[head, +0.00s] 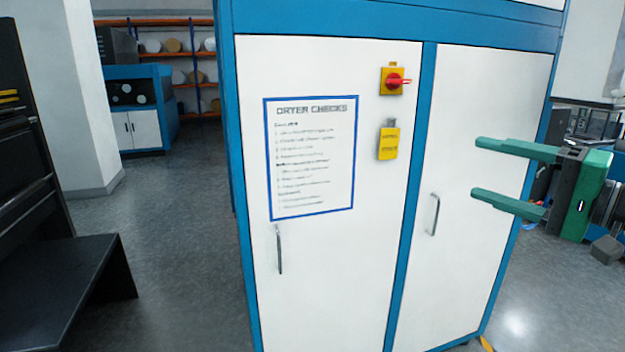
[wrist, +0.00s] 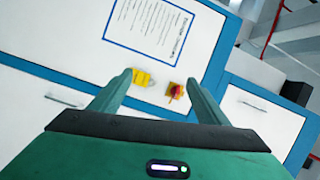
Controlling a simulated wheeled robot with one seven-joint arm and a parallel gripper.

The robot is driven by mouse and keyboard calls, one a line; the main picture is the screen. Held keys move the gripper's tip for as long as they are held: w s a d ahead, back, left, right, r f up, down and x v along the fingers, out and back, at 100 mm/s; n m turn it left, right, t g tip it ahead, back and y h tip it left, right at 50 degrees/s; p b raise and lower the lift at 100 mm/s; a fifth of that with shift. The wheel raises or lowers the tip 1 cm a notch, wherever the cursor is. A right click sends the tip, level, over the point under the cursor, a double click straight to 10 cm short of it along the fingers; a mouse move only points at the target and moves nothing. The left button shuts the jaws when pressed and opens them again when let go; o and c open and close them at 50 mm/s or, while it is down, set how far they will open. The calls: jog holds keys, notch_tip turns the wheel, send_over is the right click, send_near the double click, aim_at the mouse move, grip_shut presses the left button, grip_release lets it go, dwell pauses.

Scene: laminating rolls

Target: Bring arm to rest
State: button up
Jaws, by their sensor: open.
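My gripper (head: 478,168) is green, with its two fingers spread wide apart and nothing between them. In the head view it is at the right, in front of the right door of a white and blue cabinet (head: 325,275). In the wrist view my gripper (wrist: 155,92) points toward the cabinet front (wrist: 75,25), which looks tilted. A red rotary switch on a yellow plate (head: 394,81) and a yellow tag on a padlock (head: 388,143) are on the cabinet. The switch (wrist: 174,91) and the tag (wrist: 143,77) show between the fingers in the wrist view.
A "Dryer Checks" sheet (head: 312,155) is on the left door. Door handles (head: 279,250) stick out a little. A black bench (head: 60,280) stands at the left. Orange shelves with rolls (head: 175,45) are at the back. Grey floor is clear left of the cabinet.

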jog(key=s+d+f+n+g+h, duration=0.1)
jog(key=s+d+f+g+h, duration=0.25)
jog(key=f, duration=0.55)
jog(key=s+d+f+n+g+h, duration=0.1)
jog(key=s+d+f+g+h, duration=0.3)
jog(key=f, duration=0.5)
jog(key=s+d+f+g+h, duration=0.1)
jog(key=s+f+g, duration=0.2)
jog(key=s, duration=0.4)
jog(key=s+d+f+g+h, duration=0.2)
jog(key=s+f+g, duration=0.2)
jog(key=s, duration=0.3)
jog(key=shift+f+m, duration=0.3)
jog(key=shift+f, duration=0.1)
jog(key=shift+w+f+h, duration=0.25)
jog(key=shift+w, duration=0.35)
